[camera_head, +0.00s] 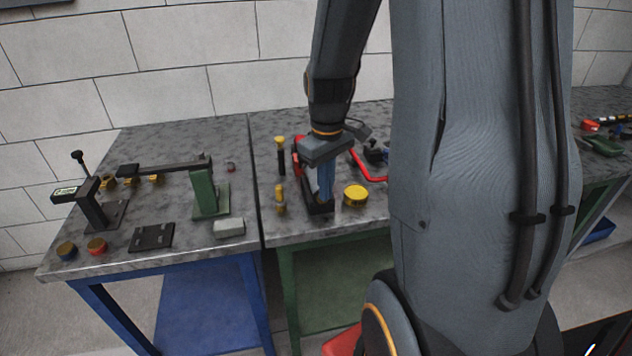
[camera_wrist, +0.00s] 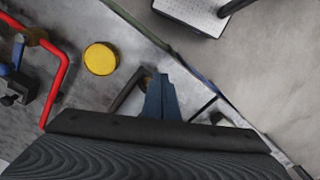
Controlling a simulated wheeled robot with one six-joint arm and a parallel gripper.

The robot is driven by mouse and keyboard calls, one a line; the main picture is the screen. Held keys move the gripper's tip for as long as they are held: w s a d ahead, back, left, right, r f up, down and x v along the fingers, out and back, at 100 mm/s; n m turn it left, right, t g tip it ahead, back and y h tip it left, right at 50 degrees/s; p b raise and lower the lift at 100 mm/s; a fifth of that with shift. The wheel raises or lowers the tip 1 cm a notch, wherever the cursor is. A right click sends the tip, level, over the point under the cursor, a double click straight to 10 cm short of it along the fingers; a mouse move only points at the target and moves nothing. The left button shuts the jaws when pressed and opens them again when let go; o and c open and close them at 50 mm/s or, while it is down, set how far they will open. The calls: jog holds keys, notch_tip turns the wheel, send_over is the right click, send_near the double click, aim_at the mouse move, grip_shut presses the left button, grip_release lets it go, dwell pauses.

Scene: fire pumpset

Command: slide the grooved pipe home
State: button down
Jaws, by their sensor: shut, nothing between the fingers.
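A red bent pipe (camera_head: 366,166) lies on the right-hand bench, partly hidden behind my arm. In the wrist view the red pipe (camera_wrist: 62,62) bends at the left, beside a dark fitting with a blue part (camera_wrist: 10,82). I cannot tell whether this is the grooved pipe, nor see any grooves. My gripper (camera_head: 325,206) points down over the front of this bench, left of the pipe and apart from it. Its blue fingers (camera_wrist: 162,84) are together and empty. They are close to a black angular frame (camera_head: 312,208); whether they touch it is unclear.
A yellow round cap (camera_head: 356,195) stands just right of my gripper. Yellow-topped tools (camera_head: 280,150) stand to the left. The left bench holds a green stand (camera_head: 204,190) with a dark bar and a grey block (camera_head: 229,227). The bench's front edge is close.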

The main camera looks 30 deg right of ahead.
jog(key=shift+f+b, duration=0.5)
jog(key=shift+f, duration=0.95)
jog(key=shift+f, duration=0.25)
jog(key=shift+w+d, duration=0.2)
jog(key=shift+w, duration=0.5)
jog(key=shift+w+d, duration=0.2)
jog(key=shift+w, duration=0.5)
jog(key=shift+s+a+p, duration=0.1)
jog(key=shift+s+p, duration=0.2)
jog(key=shift+s, duration=0.05)
dwell(0.8)
jog(key=shift+w+a, duration=0.2)
jog(key=shift+a, duration=0.35)
jog(key=shift+w, duration=0.2)
dwell(0.6)
jog(key=shift+s+a+r+p, duration=0.1)
jog(key=shift+s+p, duration=0.15)
jog(key=shift+p, duration=0.2)
